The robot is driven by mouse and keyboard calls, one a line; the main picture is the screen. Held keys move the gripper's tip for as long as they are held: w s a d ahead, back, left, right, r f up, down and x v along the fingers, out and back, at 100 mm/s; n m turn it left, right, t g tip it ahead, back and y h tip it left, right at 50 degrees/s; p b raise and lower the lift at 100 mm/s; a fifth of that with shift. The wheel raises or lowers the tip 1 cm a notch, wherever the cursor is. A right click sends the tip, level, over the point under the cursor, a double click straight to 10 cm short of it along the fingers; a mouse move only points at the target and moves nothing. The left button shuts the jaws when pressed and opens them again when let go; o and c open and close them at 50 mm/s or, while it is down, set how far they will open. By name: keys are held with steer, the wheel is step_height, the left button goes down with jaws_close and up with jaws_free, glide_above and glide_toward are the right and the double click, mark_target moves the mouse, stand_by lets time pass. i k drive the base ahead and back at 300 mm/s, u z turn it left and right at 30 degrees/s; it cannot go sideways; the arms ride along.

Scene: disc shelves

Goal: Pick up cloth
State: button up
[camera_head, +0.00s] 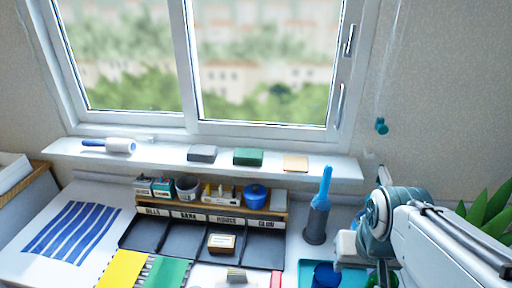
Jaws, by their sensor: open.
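A flat cloth (72,232) with blue and white stripes lies spread out on the white desk at the left. Its whole top shows and nothing lies on it. My arm (440,240) reaches in from the right edge, far from the cloth. My gripper itself cannot be made out in this view.
A small organizer (190,213) with labelled compartments stands by the wall, with dark trays in front. Yellow (121,269) and green (166,272) sheets lie near the cloth. The sill holds a roller (120,146) and several small blocks.

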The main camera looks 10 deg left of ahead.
mark_target(242, 156)
steer(key=k, duration=1)
steer(key=u, duration=1.75)
steer(key=i, duration=1.15)
steer(key=z, duration=1.7)
